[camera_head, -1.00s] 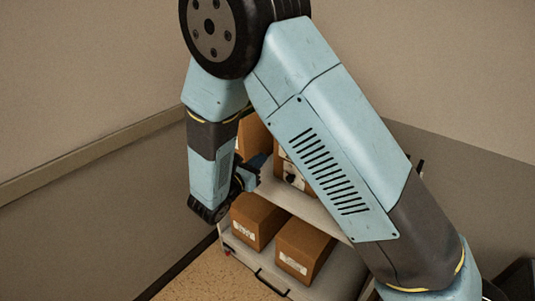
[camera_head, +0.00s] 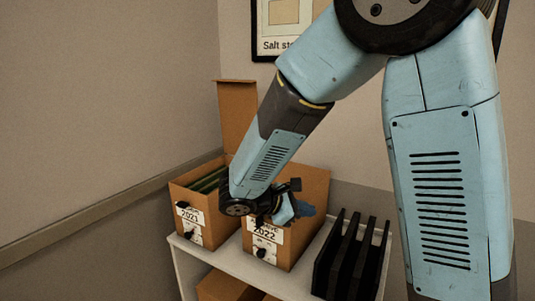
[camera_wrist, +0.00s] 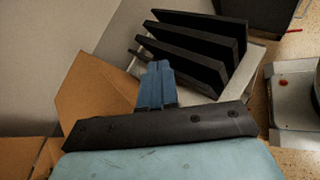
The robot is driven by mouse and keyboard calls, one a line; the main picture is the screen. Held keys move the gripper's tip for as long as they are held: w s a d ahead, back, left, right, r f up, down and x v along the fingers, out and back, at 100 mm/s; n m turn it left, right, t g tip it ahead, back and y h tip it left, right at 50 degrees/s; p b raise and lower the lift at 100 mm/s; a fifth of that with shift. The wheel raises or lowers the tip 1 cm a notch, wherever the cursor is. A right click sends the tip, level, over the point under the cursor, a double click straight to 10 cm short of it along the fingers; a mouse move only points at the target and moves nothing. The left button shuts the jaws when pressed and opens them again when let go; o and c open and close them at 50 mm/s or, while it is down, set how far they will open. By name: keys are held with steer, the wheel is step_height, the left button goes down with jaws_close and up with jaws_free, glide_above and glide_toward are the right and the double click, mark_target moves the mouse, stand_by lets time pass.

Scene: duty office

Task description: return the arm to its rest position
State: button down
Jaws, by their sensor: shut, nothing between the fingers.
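My arm spans the head view, its light-blue links bent down from a joint at the top. My gripper (camera_head: 284,208) is at the arm's lower end, in front of or over the open box labelled 2022 (camera_head: 316,190); whether it touches the box cannot be told. In the wrist view my gripper (camera_wrist: 156,72) shows as blue fingers, shut, with nothing seen between them. Part of the 2022 box front is hidden by the wrist.
An open box labelled 2021 (camera_head: 185,222) with green folders stands left of the 2022 box on a pale shelf unit (camera_head: 228,263). A black file rack (camera_head: 348,262) stands to the right. Walls close in behind and left. A grey device (camera_wrist: 292,100) shows in the wrist view.

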steer(key=s+d+r+m+y, duration=0.5)
steer(key=s+d+r+m, duration=0.1)
steer(key=s+m, duration=0.3)
steer(key=s+d+r+m+y, duration=0.6)
steer(key=s+d+m, duration=0.1)
steer(key=s+m, duration=0.2)
steer(key=shift+d+r, duration=0.3)
steer(key=shift+d, duration=0.1)
